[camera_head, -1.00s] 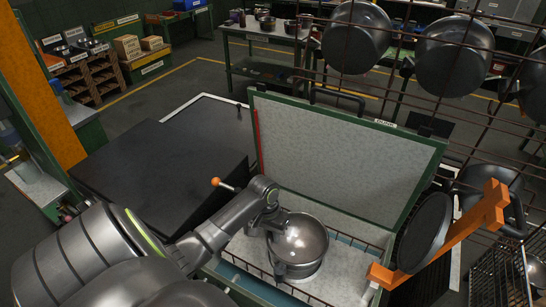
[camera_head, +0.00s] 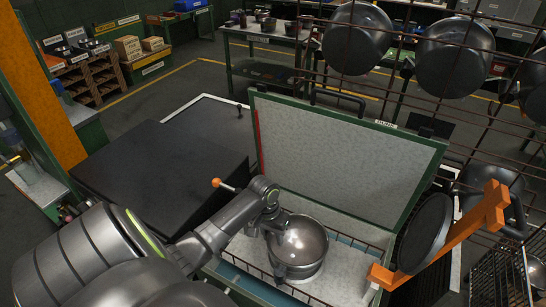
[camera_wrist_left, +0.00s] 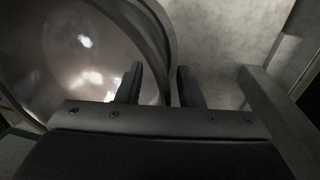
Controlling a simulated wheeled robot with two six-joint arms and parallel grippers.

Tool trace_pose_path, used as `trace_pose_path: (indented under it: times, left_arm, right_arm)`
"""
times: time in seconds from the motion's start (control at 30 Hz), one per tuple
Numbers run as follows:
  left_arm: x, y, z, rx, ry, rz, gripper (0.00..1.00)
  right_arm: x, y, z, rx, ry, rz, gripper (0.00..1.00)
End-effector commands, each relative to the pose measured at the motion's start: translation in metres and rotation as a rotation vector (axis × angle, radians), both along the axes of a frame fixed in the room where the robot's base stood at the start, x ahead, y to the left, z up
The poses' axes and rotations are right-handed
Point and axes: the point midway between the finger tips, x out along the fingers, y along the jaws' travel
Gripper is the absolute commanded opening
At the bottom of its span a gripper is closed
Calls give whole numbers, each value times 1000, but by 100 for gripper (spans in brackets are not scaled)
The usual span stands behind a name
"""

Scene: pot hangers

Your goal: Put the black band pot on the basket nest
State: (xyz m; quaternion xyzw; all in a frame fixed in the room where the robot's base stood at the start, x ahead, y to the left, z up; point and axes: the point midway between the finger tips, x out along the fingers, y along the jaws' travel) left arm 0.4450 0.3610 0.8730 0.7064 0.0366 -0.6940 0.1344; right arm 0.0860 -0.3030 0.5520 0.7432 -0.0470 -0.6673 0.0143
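My left gripper (camera_head: 273,229) is at the pot's left rim. In the left wrist view, the pot (camera_wrist_left: 75,60) fills the upper left. The gripper's two fingers (camera_wrist_left: 160,88) stand apart, with the rim between them and gaps visible. A wire basket (camera_head: 500,272) stands at the lower right; I cannot tell whether it is the basket nest. My right gripper is out of view.
The raised lid (camera_head: 345,155) stands behind the pot. A wire rail (camera_head: 262,273) runs along the bin's front. An orange bracket (camera_head: 440,243) with a dark round pan (camera_head: 424,232) is right of it. Pots (camera_head: 357,38) hang from a grid above. A black flat surface (camera_head: 160,165) lies left.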

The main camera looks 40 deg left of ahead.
Motion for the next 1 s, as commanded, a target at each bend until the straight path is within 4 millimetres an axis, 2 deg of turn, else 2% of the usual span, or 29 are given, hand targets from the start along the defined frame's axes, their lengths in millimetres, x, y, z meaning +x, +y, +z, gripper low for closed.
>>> trace_pose_path:
  times: [0.5,0.7,1.0]
  left_arm:
    - [-2,14,96,4,-4,-1,34]
    - [-4,16,112,1,-2,0,34]
    - [-4,16,114,0,-1,1,34]
  right_arm:
    - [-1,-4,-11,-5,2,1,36]
    - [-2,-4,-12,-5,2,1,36]
    - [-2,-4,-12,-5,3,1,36]
